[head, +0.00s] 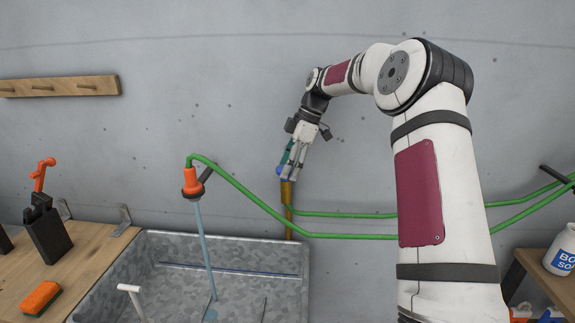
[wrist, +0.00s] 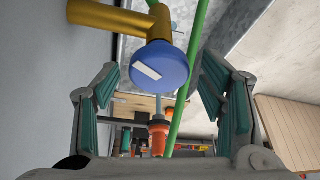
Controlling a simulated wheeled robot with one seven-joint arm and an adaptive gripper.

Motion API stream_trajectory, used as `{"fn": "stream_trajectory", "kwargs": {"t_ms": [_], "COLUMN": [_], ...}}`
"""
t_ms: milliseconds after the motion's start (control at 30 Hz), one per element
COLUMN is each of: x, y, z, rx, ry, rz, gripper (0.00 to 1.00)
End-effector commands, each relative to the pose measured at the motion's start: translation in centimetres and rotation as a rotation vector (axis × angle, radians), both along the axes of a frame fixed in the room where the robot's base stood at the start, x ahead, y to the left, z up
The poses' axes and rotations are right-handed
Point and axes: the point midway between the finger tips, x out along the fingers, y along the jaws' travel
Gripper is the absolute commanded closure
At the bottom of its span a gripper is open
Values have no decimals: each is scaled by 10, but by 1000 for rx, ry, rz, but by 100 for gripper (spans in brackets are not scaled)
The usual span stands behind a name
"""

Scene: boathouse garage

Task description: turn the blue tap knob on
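The blue tap knob (wrist: 161,68) is round with a white bar across its face, tilted in the wrist view. It sits on a brass tap (wrist: 112,18); in the head view the knob (head: 280,172) shows small beside my fingers, above the upright brass pipe (head: 288,208). My gripper (wrist: 160,80) is open, its teal-padded fingers apart on the left and right of the knob, with gaps visible on both sides. In the head view my gripper (head: 293,158) points down at the tap, and its fingers partly hide it.
A grey metal basin (head: 270,256) lies below. A green hose (head: 245,190) runs to an orange nozzle (head: 192,182), with a thin pale-blue line below it, stream or rod unclear. A wooden bench (head: 85,280) stands left, and a white bottle (head: 562,250) right. The concrete wall is close behind.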

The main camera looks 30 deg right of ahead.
Motion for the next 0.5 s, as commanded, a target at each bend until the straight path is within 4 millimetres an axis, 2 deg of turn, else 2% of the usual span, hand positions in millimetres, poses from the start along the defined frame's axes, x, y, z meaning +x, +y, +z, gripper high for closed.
{"fn": "stream_trajectory", "kwargs": {"t_ms": [300, 500], "x": [0, -2], "y": [-1, -12], "z": [4, 29], "rx": [-1, -2], "ry": [-4, -7], "rz": [-2, -4], "gripper": [35, 35]}}
